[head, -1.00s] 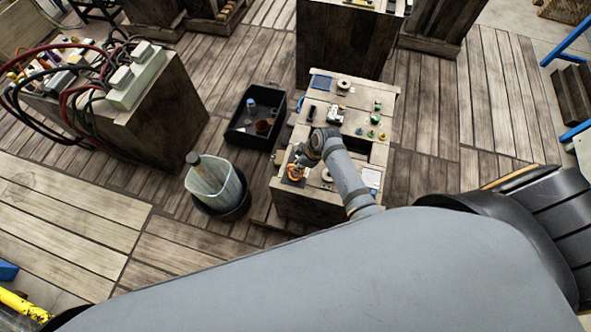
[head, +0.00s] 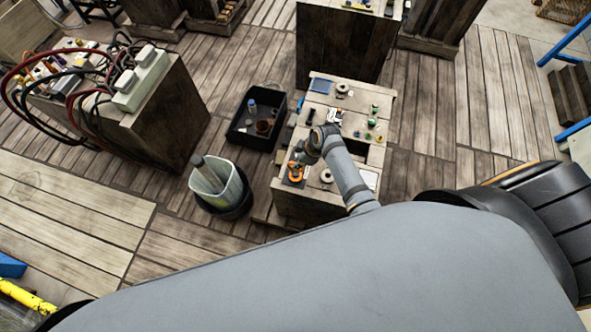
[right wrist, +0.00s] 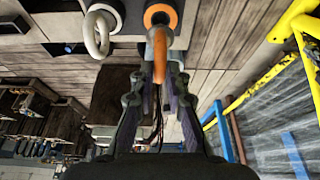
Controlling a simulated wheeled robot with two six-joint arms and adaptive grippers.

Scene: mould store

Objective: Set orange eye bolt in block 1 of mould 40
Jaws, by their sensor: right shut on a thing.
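The orange eye bolt (right wrist: 162,52) is between the fingertips of my right gripper (right wrist: 160,78) in the right wrist view, and the fingers are shut on it. An orange ring with a dark centre (right wrist: 160,14) lies just beyond it; I cannot tell whether the bolt touches or enters it. In the head view my right gripper (head: 303,157) is low over the near left part of a wooden bench top, at an orange item (head: 295,173). The mould and block labels cannot be read. My left gripper is out of view.
A pale ring (right wrist: 100,30) stands close left of the orange bolt in the right wrist view. Several small parts lie on the wooden bench (head: 350,92). A black bin (head: 240,136) and a bucket (head: 230,195) stand left of it. My grey arm fills the foreground.

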